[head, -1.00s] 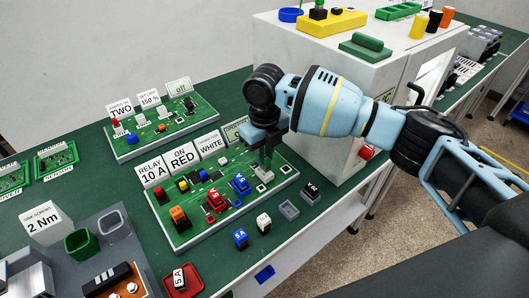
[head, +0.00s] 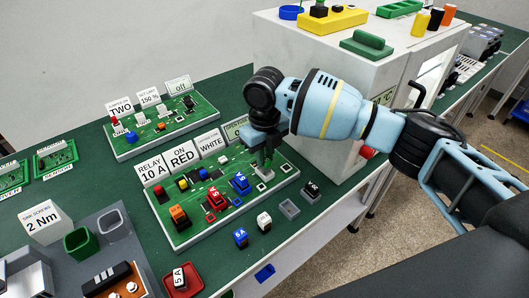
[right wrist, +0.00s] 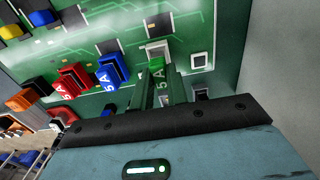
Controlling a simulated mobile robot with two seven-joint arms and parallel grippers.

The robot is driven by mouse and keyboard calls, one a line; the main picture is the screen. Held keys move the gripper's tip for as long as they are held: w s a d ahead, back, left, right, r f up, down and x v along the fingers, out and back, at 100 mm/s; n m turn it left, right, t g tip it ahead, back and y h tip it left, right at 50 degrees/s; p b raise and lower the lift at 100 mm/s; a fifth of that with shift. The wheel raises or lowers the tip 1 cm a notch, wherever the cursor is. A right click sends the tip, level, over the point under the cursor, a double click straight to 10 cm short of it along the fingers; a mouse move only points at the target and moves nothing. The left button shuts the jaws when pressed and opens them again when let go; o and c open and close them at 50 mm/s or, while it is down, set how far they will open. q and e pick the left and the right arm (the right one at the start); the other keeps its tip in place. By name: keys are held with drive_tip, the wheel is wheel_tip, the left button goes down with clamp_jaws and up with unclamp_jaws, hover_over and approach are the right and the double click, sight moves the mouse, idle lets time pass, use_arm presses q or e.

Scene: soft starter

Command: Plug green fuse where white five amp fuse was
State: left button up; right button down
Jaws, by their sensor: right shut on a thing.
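My right gripper (head: 265,157) points down over the right part of the near green circuit board (head: 205,221). It is shut on the green fuse (right wrist: 157,65), which carries a 5 A mark, in the right wrist view. The fuse is at a pale socket (right wrist: 156,48) on the board; I cannot tell whether it is seated. In the head view the fingers mostly hide it. A white-topped piece marked 5 A (head: 180,279) lies in a red tray (head: 196,287) at the front left. My left gripper is not in view.
Red (head: 216,199) and blue (head: 241,184) 5 A fuses stand in the board close left of the gripper. Loose blue (head: 240,237), white (head: 264,221) and black (head: 311,189) pieces lie in front. A white cabinet (head: 318,50) rises just behind and right.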

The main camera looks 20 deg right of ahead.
drive_tip(key=shift+f, duration=0.75)
drive_tip(key=c, duration=1.3)
unclamp_jaws()
wheel_tip(320, 180, up, 8)
drive_tip(key=shift+f, duration=0.15)
